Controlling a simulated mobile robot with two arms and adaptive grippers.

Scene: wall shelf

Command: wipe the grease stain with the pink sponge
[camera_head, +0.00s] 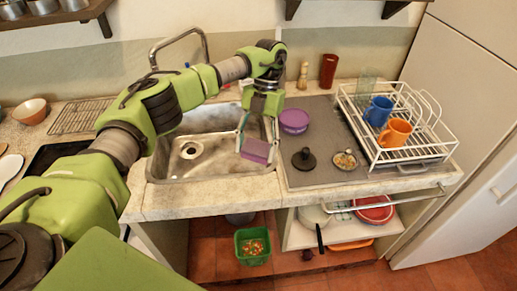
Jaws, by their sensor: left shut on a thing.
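My left gripper (257,137) points down from the green arm that crosses the picture from the left. It is shut on the pink sponge (257,151), which looks pinkish purple and hangs at the fingertips near the right front edge of the sink. I cannot tell whether the sponge touches the surface under it. I cannot make out a grease stain; the arm and sponge hide part of the sink and counter. My right gripper is not in view.
The metal sink (205,165) lies under the arm. To its right are a purple bowl (294,121), a dark lidded thing (304,160) and a small dish (345,161). A white dish rack (408,156) holds a blue mug (378,111) and an orange mug (395,133).

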